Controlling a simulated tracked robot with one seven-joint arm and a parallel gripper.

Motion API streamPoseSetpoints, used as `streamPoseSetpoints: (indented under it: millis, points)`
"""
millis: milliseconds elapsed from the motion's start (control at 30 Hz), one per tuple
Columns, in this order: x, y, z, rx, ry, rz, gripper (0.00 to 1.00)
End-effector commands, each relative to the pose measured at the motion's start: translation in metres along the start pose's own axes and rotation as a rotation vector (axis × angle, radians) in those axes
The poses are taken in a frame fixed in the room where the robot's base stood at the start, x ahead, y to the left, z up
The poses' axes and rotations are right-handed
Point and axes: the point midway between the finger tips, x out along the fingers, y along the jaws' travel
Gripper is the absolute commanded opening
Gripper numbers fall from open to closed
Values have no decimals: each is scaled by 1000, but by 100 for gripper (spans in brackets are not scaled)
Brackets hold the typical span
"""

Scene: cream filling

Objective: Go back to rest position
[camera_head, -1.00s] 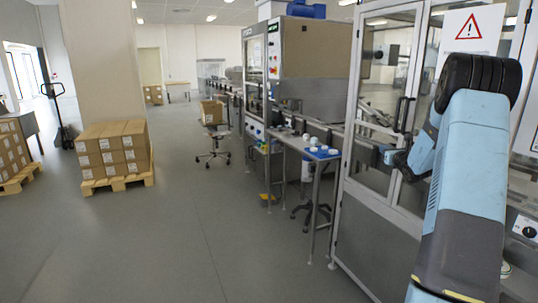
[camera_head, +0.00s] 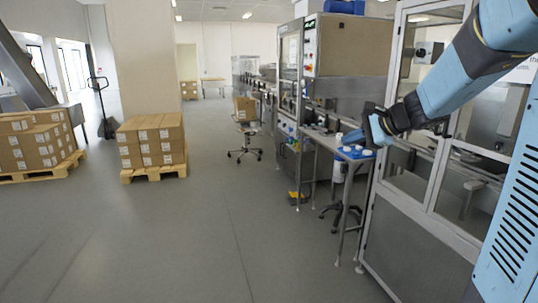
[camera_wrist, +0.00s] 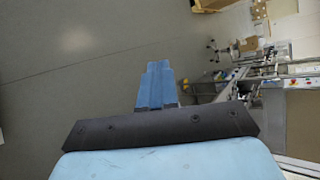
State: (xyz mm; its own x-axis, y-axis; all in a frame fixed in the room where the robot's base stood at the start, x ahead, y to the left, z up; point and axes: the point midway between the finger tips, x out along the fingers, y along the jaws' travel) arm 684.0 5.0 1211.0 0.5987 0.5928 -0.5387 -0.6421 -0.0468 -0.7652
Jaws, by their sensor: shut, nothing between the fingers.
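My gripper (camera_head: 377,130) is at the end of my blue arm, which reaches in from the right in the head view. It appears in front of the small table by the machine line. In the wrist view its blue fingers (camera_wrist: 156,84) are together, with nothing between them. Below them in that picture is open grey floor and the machine line, seen rotated.
A glazed machine cabinet (camera_head: 415,215) stands close on the right. A small table (camera_head: 325,140) holds blue and white items. Stacked cartons stand on a pallet (camera_head: 155,172), with more cartons (camera_head: 38,148) farther left. A wheeled chair (camera_head: 244,135) is beyond. The middle floor is clear.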

Motion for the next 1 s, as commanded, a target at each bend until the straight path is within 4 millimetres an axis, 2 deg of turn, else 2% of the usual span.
streamPoseSetpoints:
  millis: [33,200,400,600,800,1000]
  points:
    - [-6,10,19,-70,3,39,0]
    - [-27,50,64,-309,21,183,0]
    - [-58,100,100,-590,52,343,0]
    - [-94,147,121,-868,94,492,0]
    - [-130,188,127,-1125,147,629,0]
    - [-152,210,126,-1291,190,717,0]
